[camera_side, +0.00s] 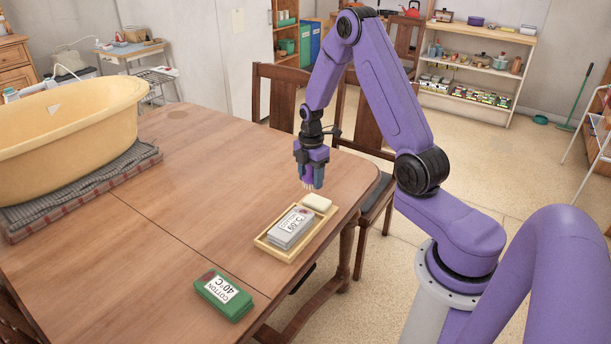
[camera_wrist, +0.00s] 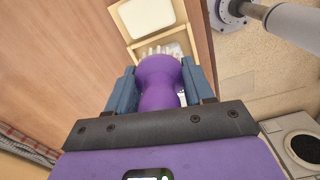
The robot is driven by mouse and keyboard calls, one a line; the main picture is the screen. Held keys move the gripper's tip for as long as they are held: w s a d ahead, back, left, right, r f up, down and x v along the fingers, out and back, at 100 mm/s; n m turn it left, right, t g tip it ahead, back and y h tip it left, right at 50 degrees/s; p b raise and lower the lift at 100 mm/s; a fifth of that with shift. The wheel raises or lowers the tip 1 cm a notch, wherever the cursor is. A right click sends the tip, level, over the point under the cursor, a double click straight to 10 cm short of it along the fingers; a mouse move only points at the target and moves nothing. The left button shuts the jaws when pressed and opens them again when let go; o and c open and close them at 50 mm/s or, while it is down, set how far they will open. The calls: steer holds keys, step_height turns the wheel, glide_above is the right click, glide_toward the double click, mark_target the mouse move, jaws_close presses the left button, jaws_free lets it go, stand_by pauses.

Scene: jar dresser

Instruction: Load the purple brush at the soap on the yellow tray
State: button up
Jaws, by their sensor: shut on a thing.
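My gripper (camera_side: 313,179) is shut on the purple brush (camera_wrist: 160,80) and holds it in the air above the table, just behind the yellow tray (camera_side: 268,243). In the wrist view the brush sits between the two blue fingers, its pale bristles pointing away from my gripper. The cream soap (camera_side: 317,203) lies at the tray's far end; it also shows in the wrist view (camera_wrist: 146,15), beyond the bristles. The brush and the soap look apart in the side view. A grey block labelled 60°C (camera_side: 291,229) lies in the same tray, nearer the camera.
A green block labelled COTTON 40°C (camera_side: 224,296) lies on the wooden table (camera_side: 150,240) in front of the tray. A large yellow tub (camera_side: 70,125) stands on folded cloths (camera_side: 90,190) at the left. Chairs (camera_side: 280,90) stand behind the table. The table's middle is clear.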

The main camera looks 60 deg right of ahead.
glide_above(317, 200)
step_height(317, 200, down, 2)
steer(key=shift+f, duration=3.05)
steer(key=shift+f, duration=0.6)
steer(key=shift+r, duration=0.15)
step_height(317, 200, up, 7)
stand_by(0.6)
stand_by(0.4)
steer(key=s+a+r+m, duration=0.2)
steer(key=a+m, duration=0.3)
steer(key=a, duration=0.2)
steer(key=s+a+r+m, duration=0.2)
steer(key=a+m, duration=0.3)
steer(key=a, duration=0.3)
steer(key=s+a+r+m, duration=0.2)
steer(key=a+r+m, duration=0.2)
steer(key=a, duration=0.3)
steer(key=shift+s+a+m, duration=0.15)
steer(key=shift+s+m, duration=0.1)
steer(key=shift+m, duration=0.65)
